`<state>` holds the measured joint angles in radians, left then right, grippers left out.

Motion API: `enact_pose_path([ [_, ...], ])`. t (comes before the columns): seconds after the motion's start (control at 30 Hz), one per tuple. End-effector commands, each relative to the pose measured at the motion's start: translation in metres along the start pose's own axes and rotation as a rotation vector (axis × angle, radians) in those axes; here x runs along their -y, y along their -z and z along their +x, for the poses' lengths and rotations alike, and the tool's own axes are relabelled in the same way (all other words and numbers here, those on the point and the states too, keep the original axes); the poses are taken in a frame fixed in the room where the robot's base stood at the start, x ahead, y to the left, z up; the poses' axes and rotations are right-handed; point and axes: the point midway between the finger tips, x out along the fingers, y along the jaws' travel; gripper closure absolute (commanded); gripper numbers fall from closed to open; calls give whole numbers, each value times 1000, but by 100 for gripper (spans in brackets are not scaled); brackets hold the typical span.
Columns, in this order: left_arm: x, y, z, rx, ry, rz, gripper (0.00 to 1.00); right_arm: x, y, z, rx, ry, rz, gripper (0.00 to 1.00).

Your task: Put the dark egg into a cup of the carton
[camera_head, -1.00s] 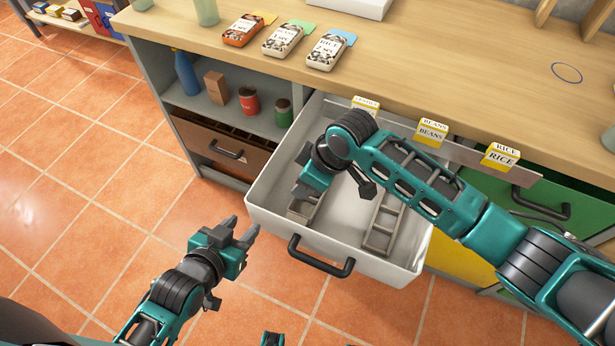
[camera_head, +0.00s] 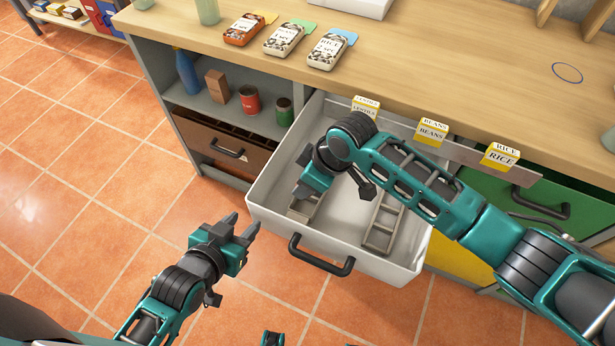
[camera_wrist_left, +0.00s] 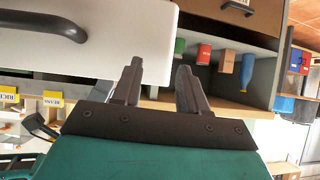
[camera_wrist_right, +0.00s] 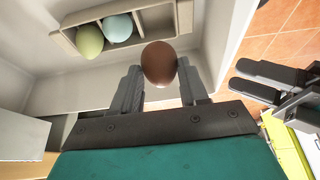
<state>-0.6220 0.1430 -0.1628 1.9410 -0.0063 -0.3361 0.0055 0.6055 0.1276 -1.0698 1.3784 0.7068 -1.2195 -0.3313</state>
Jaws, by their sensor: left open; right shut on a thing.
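The dark brown egg (camera_wrist_right: 159,63) shows in the right wrist view, gripped between the fingers of my right gripper (camera_wrist_right: 160,88). A beige carton (camera_wrist_right: 66,42) lies beyond it, with a green egg (camera_wrist_right: 89,40) and a pale blue egg (camera_wrist_right: 118,27) in its cups. The held egg is hidden there. My left gripper (camera_head: 246,230) is open and empty, outside the drawer at its left front corner.
The drawer's black handle (camera_head: 320,257) sticks out in front. The wooden counter (camera_head: 450,75) overhangs behind, with label cards along its edge. Open shelves with cans stand left.

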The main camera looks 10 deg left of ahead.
Motion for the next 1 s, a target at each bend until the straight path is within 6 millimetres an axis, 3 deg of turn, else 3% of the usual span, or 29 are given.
enact_pose_path([
  [1.0,-1,-19,10,6,-1,-1,57,0,-12,30,0,0,-1,67],
])
